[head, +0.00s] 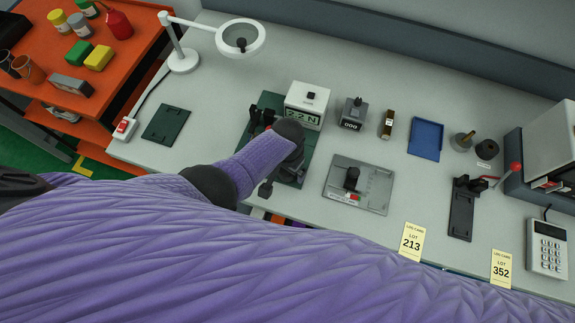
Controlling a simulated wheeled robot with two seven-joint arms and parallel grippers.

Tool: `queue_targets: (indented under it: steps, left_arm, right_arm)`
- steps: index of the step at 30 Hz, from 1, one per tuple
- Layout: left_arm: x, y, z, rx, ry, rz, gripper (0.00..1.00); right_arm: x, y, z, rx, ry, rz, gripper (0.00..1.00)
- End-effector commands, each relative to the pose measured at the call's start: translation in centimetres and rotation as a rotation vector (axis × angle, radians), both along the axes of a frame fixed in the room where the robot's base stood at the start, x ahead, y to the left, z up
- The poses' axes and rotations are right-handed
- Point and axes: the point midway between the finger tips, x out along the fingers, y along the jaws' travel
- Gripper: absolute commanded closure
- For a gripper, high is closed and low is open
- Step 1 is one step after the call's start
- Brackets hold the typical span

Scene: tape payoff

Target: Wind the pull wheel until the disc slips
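My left arm reaches in from the left, and its dark end with my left gripper (289,165) is over the dark green base plate (303,172) near the middle of the bench. The fingertips are hard to make out, and I cannot tell whether they are open or touching anything. Black fixture parts (262,117) stand on the plate behind the arm. I cannot pick out the pull wheel or the disc; the arm covers much of this fixture. My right gripper is not in view.
A magnifier lamp (184,58) stands left. Yellow lot cards (412,241) sit along the front edge.

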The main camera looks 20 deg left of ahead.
Motion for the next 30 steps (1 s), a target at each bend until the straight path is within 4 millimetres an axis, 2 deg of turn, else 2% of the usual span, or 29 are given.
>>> queue_targets:
  steps: [5, 12, 17, 20, 30]
  left_arm:
    - [0.0, 0.0, 0.6, -0.001, -0.002, 0.0, 0.0]
    - [0.1, 0.0, 6.8, -0.001, -0.003, 0.0, 0.0]
    - [0.0, 0.0, 9.4, -0.001, -0.002, 0.001, 0.0]
    - [0.0, 0.0, 10.0, 0.0, -0.001, 0.001, 0.0]
    - [0.0, 0.0, 9.9, 0.0, 0.0, 0.0, 0.0]
  right_arm:
    - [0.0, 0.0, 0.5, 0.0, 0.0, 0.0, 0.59]
    - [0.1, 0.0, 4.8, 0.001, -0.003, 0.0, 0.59]
    - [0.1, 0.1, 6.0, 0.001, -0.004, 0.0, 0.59]
    - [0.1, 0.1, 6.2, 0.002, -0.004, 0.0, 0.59]
    - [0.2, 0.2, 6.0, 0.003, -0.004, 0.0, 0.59]
